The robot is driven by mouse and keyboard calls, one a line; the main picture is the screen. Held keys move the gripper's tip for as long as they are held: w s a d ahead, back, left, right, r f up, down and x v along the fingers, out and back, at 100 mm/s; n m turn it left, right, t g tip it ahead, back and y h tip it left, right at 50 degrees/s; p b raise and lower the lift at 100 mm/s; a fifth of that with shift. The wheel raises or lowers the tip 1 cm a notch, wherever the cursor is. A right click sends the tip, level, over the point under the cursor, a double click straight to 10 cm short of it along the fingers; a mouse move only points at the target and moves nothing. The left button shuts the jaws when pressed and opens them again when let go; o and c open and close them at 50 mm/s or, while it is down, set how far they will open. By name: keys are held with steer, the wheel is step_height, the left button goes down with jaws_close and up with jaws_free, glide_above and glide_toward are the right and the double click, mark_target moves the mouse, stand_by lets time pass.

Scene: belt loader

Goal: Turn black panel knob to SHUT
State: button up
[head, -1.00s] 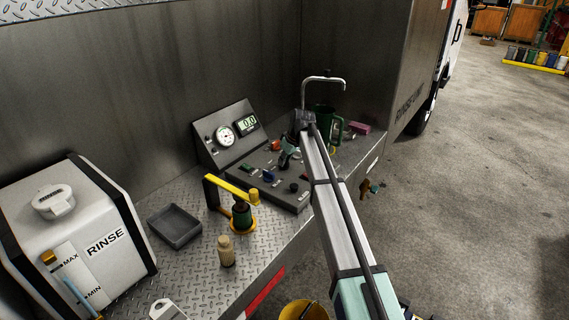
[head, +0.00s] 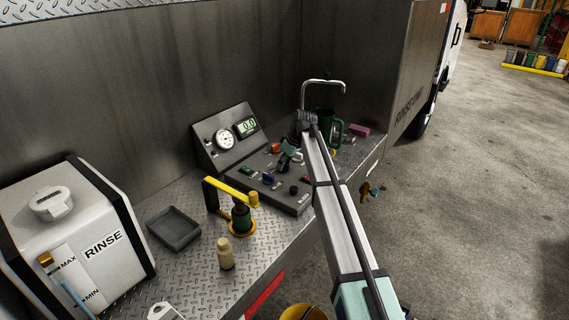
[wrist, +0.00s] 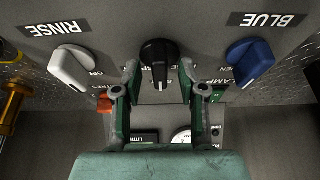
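The black knob (wrist: 158,58) is in the middle of the wrist view, on the grey panel (wrist: 205,38). A white mark on its narrow end points down in that picture, toward the gauge side. My gripper (wrist: 158,88) is open, with one finger on each side of this narrow end. I cannot tell whether either finger touches it. The lettering around the knob is largely hidden by the fingers. In the head view my gripper (head: 289,149) is over the middle of the panel (head: 290,203), and it partly hides the knobs there.
A white RINSE knob (wrist: 70,68) and a blue knob (wrist: 250,62) flank the black one closely. Another dark knob (head: 294,189) sits near the panel's front edge. A yellow-handled valve (head: 240,213) stands left of the panel, a green jug (head: 326,124) behind it.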

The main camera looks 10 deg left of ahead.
steer(key=v, duration=1.2)
steer(key=shift+a, duration=0.1)
